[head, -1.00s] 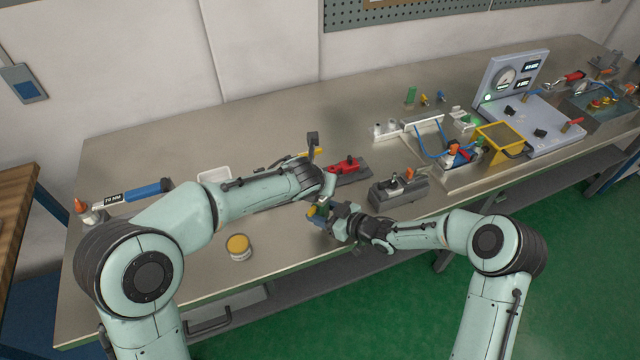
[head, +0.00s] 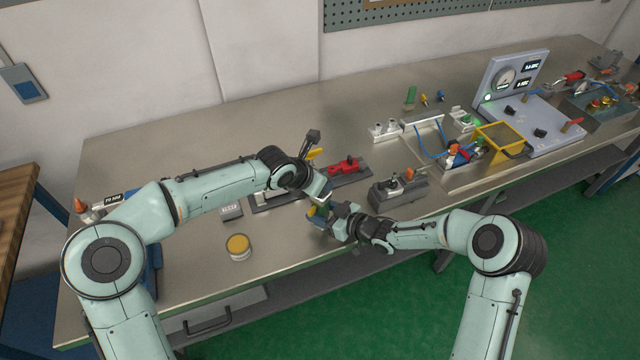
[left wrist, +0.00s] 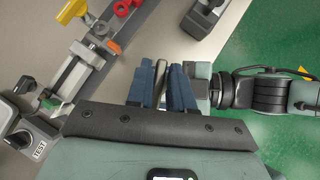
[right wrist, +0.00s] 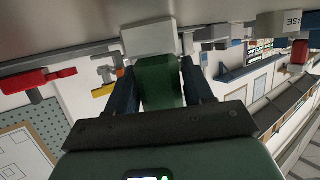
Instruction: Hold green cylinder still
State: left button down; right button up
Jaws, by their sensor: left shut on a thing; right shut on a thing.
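My right gripper (right wrist: 160,85) is shut on the green cylinder (right wrist: 160,80), which sits between its two dark fingers in the right wrist view. A pale block (right wrist: 150,38) is right at the cylinder's far end; I cannot tell whether they touch. In the head view the right gripper (head: 324,215) is near the table's front edge and mostly hides the cylinder. My left gripper (left wrist: 162,88) is beside the right one, its blue fingers shut on a thin, pale grey piece that is mostly hidden. In the head view the left gripper (head: 325,192) is just above the right.
A red clamp (head: 345,165) and a grey fixture (head: 398,188) stand close behind and right. A yellow-topped jar (head: 238,247) and a grey TEST box (head: 231,212) are at left. A fixture with a yellow frame (head: 500,138) stands farther right. The back left of the table is clear.

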pick_arm(q)
jog(key=shift+s+f, duration=0.2)
jog(key=shift+f, duration=0.1)
jog(key=c, duration=1)
grip_release()
jog(key=shift+o, duration=0.4)
jog(key=shift+w+r, duration=0.15)
jog(key=shift+a, duration=0.1)
jog(key=v, duration=1.2)
